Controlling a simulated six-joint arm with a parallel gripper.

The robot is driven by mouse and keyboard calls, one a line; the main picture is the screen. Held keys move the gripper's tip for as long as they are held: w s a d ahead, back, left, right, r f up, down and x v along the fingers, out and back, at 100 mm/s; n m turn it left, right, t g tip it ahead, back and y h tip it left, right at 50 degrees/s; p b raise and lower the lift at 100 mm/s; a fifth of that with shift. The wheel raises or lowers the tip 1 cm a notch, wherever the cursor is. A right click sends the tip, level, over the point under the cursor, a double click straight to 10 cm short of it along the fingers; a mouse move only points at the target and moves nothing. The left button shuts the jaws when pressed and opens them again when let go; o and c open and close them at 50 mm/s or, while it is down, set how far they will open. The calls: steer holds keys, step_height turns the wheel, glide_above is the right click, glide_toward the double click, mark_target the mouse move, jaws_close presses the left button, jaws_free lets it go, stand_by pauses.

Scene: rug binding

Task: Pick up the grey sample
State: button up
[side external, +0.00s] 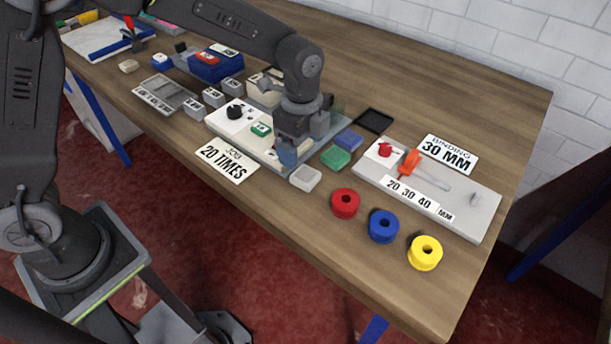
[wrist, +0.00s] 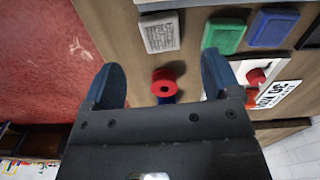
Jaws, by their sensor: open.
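The grey sample (side external: 305,178) is a small pale grey block lying on the wooden table near its front edge. In the wrist view the grey sample (wrist: 161,34) lies at the top, beyond my fingertips and between their lines. My gripper (side external: 287,160) is just to the left of the sample in the side view, pointing down, apart from it. In the wrist view my gripper (wrist: 162,82) has its two blue fingers spread wide with nothing between them but table and a red spool further off.
A green sample (side external: 335,157) and a blue sample (side external: 348,139) lie beside the grey one. Red (side external: 345,203), blue (side external: 383,227) and yellow (side external: 425,252) spools stand to the right. A grey binding board (side external: 467,216) lies behind them. A white machine (side external: 226,122) sits left of my gripper.

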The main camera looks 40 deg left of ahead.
mark_target(304, 173)
steer(key=f, duration=0.7)
steer(key=shift+d+f, duration=0.2)
steer(key=shift+f, duration=0.15)
steer(key=c, duration=1)
steer(key=shift+r, duration=0.1)
